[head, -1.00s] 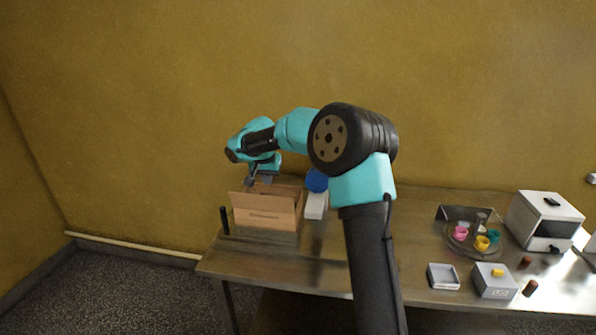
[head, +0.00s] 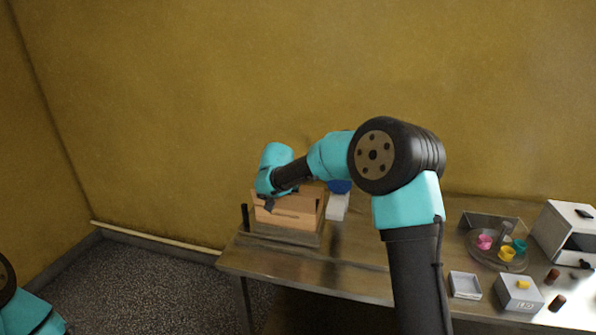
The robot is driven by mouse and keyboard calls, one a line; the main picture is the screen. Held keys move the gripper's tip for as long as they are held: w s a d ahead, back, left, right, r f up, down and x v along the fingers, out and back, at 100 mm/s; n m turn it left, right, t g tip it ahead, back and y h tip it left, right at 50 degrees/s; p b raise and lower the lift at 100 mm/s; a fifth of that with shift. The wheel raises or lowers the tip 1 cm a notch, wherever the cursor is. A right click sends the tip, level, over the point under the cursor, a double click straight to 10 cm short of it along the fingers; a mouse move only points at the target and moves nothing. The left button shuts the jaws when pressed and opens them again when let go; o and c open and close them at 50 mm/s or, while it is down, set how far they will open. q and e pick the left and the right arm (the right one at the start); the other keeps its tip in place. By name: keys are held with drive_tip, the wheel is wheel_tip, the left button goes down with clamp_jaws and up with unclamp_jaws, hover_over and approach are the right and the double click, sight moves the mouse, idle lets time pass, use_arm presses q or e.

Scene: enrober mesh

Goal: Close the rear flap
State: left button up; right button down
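The open cardboard box (head: 290,222) stands at the left end of the metal table. A lighter tan panel (head: 303,200) shows across its top, with a dark slit below it; I cannot tell which flap it is. I cannot make out the rear flap apart from the other cardboard, as my arm covers part of the box. My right gripper (head: 268,206) points down at the upper left of the box, touching or very near the cardboard. Its fingers are too small to tell open from shut. My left arm shows only at the lower left corner; its gripper is out of view.
A black upright post (head: 245,217) stands left of the box. A white block (head: 337,207) and a blue round thing (head: 340,186) are behind right.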

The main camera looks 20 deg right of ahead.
drive_tip(key=shift+a+f, duration=0.1)
drive_tip(key=shift+f, duration=0.15)
idle(0.6)
drive_tip(key=shift+w+d+r, duration=0.3)
drive_tip(key=shift+w+d, duration=0.15)
drive_tip(key=shift+w, duration=0.1)
drive_tip(key=shift+r, duration=0.5)
wheel_tip(320, 180, up, 4)
drive_tip(key=shift+s+a+f, duration=0.1)
drive_tip(key=shift+s+f, duration=0.05)
drive_tip(key=s+a+f+v, duration=0.1)
drive_tip(key=v, duration=0.8)
drive_tip(key=shift+s, duration=0.25)
drive_tip(key=shift+a, duration=0.1)
